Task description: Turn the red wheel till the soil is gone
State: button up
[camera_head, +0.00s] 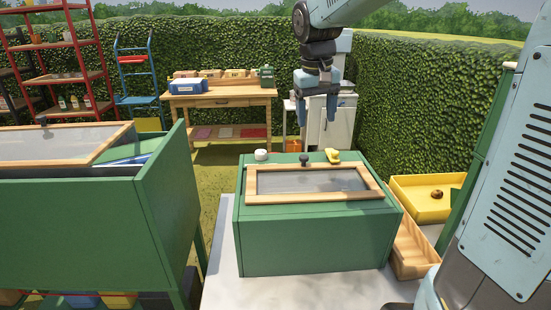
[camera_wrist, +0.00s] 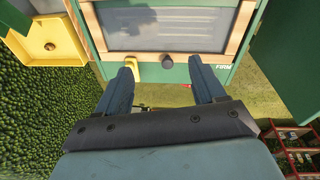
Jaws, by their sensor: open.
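A green box (camera_head: 315,240) with a wood-framed grey pane (camera_head: 312,181) in its top stands on a pale surface. A dark knob (camera_head: 305,159) and a yellow piece (camera_head: 333,156) sit along its far edge; the wrist view also shows the dark knob (camera_wrist: 167,61) and yellow piece (camera_wrist: 131,63). A small red bit (camera_wrist: 187,86) shows beyond that edge, too small to tell whether it is the red wheel. No soil can be made out. My gripper (camera_head: 316,118) is open and empty, above and behind the box's far edge, fingers pointing down; it also shows in the wrist view (camera_wrist: 162,70).
A yellow tray (camera_head: 420,212) with a brown round thing and a wooden tray (camera_head: 412,250) lie right of the box. A larger green bin (camera_head: 80,225) stands at left. A wooden workbench (camera_head: 218,100) is behind. Grass lies open between box and bench.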

jog(key=w+a+f+n+g+y, duration=0.1)
jog(key=w+a+f+g+y, duration=0.2)
jog(key=w, duration=0.7)
jog(key=w+a+f+g, duration=0.1)
jog(key=w+a+f, duration=0.4)
jog(key=w, duration=0.5)
jog(key=w+d+f+m+g+y, duration=0.1)
jog(key=w+d+f+y, duration=0.25)
jog(key=w+f, duration=0.3)
jog(key=w+d+f+m+g+y, duration=0.1)
jog(key=w+d+f+y, duration=0.1)
jog(key=w+d+f, duration=0.4)
jog(key=x, duration=0.4)
jog(key=a+x, duration=0.1)
jog(key=x, duration=0.3)
jog(key=r+x, duration=0.1)
jog(key=x, duration=0.3)
jog(key=shift+a+f, duration=0.2)
jog(key=shift+a, duration=0.35)
